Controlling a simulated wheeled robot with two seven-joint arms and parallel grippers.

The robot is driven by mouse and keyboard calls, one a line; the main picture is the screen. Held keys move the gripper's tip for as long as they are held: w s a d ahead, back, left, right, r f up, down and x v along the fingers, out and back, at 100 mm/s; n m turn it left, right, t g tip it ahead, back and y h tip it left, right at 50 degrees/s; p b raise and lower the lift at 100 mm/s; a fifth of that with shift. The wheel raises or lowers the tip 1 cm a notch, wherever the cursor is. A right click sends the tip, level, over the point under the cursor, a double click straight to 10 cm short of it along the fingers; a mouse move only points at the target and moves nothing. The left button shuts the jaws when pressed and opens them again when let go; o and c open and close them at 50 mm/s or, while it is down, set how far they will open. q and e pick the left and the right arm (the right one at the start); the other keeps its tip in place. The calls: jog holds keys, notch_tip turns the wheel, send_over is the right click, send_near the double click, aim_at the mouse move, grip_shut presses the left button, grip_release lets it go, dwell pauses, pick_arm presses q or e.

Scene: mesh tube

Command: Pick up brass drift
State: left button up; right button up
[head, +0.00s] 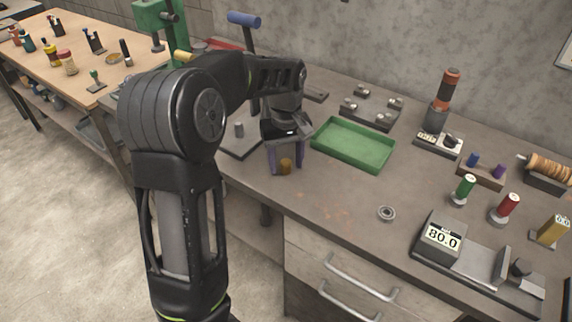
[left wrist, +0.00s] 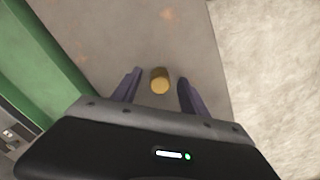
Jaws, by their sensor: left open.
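The brass drift (head: 286,166) is a short, gold-coloured cylinder standing on the workbench near its front edge. My left gripper (head: 286,167) is open, with purple fingers pointing down on either side of the drift. In the left wrist view my left gripper (left wrist: 158,80) has clear gaps between each finger and the drift, so it does not touch it. My right gripper is not in view.
A green tray (head: 353,164) lies right of my left gripper. A press (head: 237,130) stands behind my arm. The bench between drift and bearing is clear.

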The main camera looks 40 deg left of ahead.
pick_arm(q)
jog(key=shift+c, duration=0.5)
grip_shut()
dwell(0.5)
